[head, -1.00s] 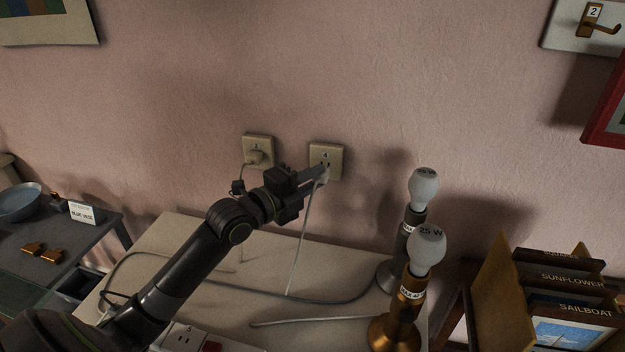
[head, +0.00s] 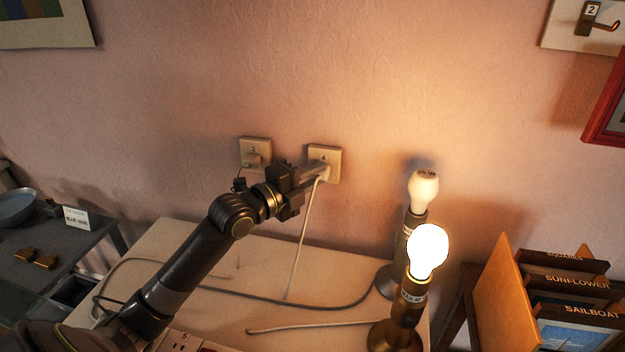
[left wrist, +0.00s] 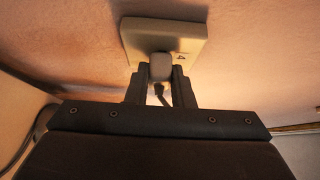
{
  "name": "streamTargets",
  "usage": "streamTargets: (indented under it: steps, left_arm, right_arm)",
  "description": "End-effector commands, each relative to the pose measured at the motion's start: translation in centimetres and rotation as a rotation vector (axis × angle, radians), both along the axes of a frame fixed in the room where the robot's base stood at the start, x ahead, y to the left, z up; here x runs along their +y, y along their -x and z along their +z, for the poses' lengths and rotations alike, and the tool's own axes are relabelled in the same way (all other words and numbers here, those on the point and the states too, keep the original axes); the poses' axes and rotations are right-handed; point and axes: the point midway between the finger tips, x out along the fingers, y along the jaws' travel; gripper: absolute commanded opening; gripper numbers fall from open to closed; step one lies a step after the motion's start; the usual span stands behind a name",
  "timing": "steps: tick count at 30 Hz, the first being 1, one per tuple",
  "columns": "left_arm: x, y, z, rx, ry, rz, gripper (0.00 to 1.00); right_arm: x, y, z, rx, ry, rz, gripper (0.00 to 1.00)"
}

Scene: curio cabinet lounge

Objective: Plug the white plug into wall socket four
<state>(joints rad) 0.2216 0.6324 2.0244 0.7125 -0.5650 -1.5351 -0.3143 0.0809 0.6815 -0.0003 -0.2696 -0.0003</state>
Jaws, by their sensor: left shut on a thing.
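Wall socket four (head: 326,153) is a cream square plate marked 4 on the pink wall; it also shows in the left wrist view (left wrist: 190,42). The white plug (left wrist: 160,68) sits against its face, between my left gripper's fingers, and looks pushed in; the contact itself is hidden. My left gripper (head: 318,172) is shut on the plug from the front. The plug's pale cord (head: 302,240) hangs down to the cabinet top. My right gripper is not in view.
Another socket (head: 255,153) to the left holds a plug. A brass lamp (head: 411,300) with a glowing bulb and a darker lamp (head: 415,225) stand on the cabinet (head: 215,262) at right. A power strip (head: 180,341) lies at the front. Picture cards (head: 570,290) stand farther right.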

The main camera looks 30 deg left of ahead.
Motion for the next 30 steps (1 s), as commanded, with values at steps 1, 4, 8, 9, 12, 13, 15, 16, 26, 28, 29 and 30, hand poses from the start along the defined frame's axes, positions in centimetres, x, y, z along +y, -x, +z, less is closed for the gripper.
streamTargets:
  steps: [1, 4, 8, 9, 12, 13, 15, 16, 26, 28, 29, 30]
  left_arm:
    - [0.0, 0.0, 0.0, 0.0, 0.0, 0.0, 0.0]
    - [0.0, 0.0, 0.0, -0.001, 0.0, 0.0, 0.3]
    - [0.0, 0.0, 0.0, -0.001, 0.0, 0.0, 0.46]
    - [0.0, 0.0, 0.0, -0.001, 0.0, 0.0, 0.46]
    - [0.0, 0.0, 0.0, -0.001, 0.0, 0.0, 0.46]
    - [0.0, 0.0, 0.0, -0.001, 0.0, 0.0, 0.46]
    - [0.0, 0.0, 0.0, 0.0, 0.0, 0.0, 0.46]
    - [0.0, 0.0, 0.0, 0.0, 0.0, 0.0, 0.46]
    - [0.0, 0.0, 0.0, 0.0, 0.0, 0.0, 0.46]
    - [0.7, 1.6, -0.1, 0.001, -0.009, 0.003, 0.46]
    - [0.9, 2.2, -0.1, 0.001, -0.009, 0.002, 0.46]
    - [1.1, 3.0, -0.1, 0.002, -0.008, 0.0, 0.46]
  right_arm:
    - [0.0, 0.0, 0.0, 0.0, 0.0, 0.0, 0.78]
    - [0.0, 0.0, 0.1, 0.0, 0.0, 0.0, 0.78]
    - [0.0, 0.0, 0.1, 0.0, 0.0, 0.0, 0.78]
    - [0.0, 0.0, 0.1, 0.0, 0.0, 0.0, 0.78]
    - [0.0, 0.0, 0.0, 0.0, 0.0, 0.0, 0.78]
    - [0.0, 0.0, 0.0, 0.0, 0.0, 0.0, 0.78]
    - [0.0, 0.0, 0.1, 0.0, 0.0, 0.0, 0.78]
    - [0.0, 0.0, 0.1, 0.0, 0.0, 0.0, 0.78]
    - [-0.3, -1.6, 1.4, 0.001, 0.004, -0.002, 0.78]
    - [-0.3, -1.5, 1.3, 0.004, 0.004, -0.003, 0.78]
    - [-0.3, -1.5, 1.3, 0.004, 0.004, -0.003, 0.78]
    - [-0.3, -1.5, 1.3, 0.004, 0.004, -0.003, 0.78]
